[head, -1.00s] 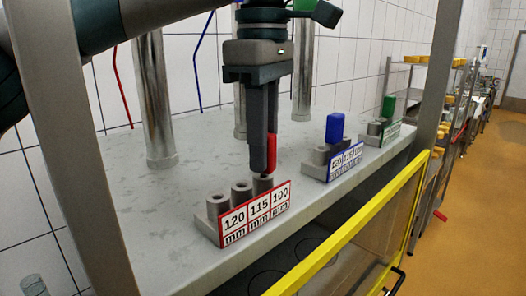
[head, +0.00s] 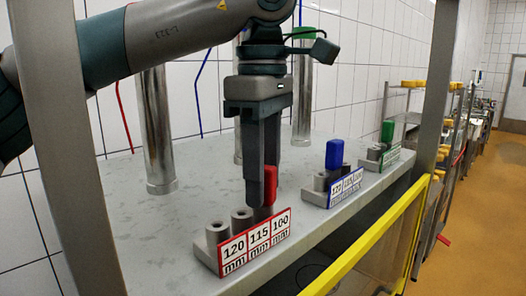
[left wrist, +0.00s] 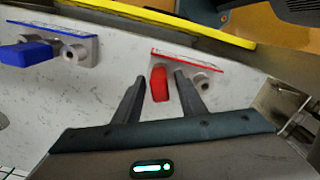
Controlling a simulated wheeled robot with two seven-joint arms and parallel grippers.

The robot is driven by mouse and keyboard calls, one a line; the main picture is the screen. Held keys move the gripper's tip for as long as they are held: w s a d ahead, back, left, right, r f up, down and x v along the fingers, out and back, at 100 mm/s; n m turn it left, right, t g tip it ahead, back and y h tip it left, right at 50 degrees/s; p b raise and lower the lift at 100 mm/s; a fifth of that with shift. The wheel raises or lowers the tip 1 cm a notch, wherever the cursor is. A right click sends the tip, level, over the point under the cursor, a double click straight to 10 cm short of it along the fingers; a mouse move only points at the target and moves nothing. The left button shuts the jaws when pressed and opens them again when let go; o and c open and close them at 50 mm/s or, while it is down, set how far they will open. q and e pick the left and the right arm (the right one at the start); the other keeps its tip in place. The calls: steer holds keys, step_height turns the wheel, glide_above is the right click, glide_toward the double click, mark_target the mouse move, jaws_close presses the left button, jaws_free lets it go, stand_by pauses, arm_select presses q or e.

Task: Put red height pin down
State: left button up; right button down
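The red height pin (head: 270,186) stands upright at the 100 mm place, the rightmost of the red-labelled holder (head: 213,259). My left gripper (head: 263,178) points down around the pin from above, and part of the pin is hidden behind a finger. In the left wrist view the red pin (left wrist: 159,84) shows between the two fingertips of the left gripper (left wrist: 157,84), with gaps beside it, so the gripper is open. The 120 and 115 places of the holder are empty. My right gripper is not in view.
A blue pin (head: 334,154) stands in a blue-labelled holder (head: 346,187) to the right. A green pin (head: 387,131) stands in a green-labelled holder beyond. Steel columns (head: 157,130) rise behind on the grey shelf (head: 140,215). A yellow-edged panel (head: 372,238) runs along the front.

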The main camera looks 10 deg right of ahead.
arm_select(q)
steer(key=shift+r, duration=0.3)
step_height(320, 180, up, 5)
steer(key=shift+f+b, duration=0.1)
steer(key=shift+b, duration=0.45)
step_height(320, 180, up, 7)
steer(key=p, duration=0.1)
steer(key=shift+r, duration=0.2)
steer(key=shift+a, duration=0.1)
